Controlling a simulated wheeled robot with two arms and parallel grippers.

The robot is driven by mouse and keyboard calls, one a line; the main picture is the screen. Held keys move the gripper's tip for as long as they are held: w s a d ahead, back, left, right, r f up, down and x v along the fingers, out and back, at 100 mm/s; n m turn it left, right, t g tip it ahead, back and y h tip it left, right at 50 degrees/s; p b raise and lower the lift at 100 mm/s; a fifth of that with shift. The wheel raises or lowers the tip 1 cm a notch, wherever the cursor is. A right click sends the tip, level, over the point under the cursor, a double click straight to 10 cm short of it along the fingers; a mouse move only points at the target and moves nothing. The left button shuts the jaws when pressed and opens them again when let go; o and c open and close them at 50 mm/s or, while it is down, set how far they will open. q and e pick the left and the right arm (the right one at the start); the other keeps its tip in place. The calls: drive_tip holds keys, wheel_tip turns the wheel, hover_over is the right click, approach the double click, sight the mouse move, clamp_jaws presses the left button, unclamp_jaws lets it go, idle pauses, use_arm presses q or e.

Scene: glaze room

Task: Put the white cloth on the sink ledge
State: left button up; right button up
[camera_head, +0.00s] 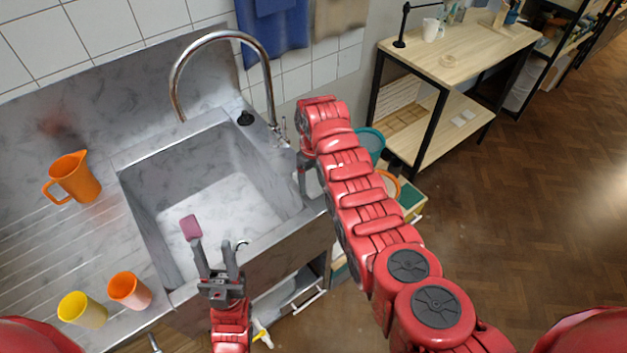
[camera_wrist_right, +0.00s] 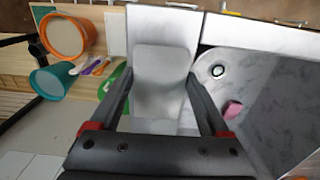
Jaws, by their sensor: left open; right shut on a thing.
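The white cloth (camera_wrist_right: 162,65) is a pale, rounded rectangle between the fingers of my right gripper (camera_wrist_right: 160,80) in the right wrist view. That gripper is shut on it, at the right end of the sink. The pale marble sink ledge (camera_wrist_right: 165,22) lies just beyond the cloth. I cannot tell whether the cloth touches it. In the head view the ledge (camera_head: 262,135) runs along the basin's right side, and my right arm mostly hides the cloth. My left gripper (camera_head: 216,256) is open and empty over the front of the basin.
A pink sponge (camera_head: 191,228) shows in the basin near my left fingertips. A curved tap (camera_head: 178,80) arches over the sink. An orange jug (camera_head: 75,178), an orange cup (camera_head: 129,291) and a yellow cup (camera_head: 82,310) stand left. A teal bucket (camera_head: 372,143) is behind my right arm.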

drive_tip(key=shift+f, duration=0.65)
drive_tip(key=shift+f, duration=0.15)
drive_tip(key=o, duration=1.3)
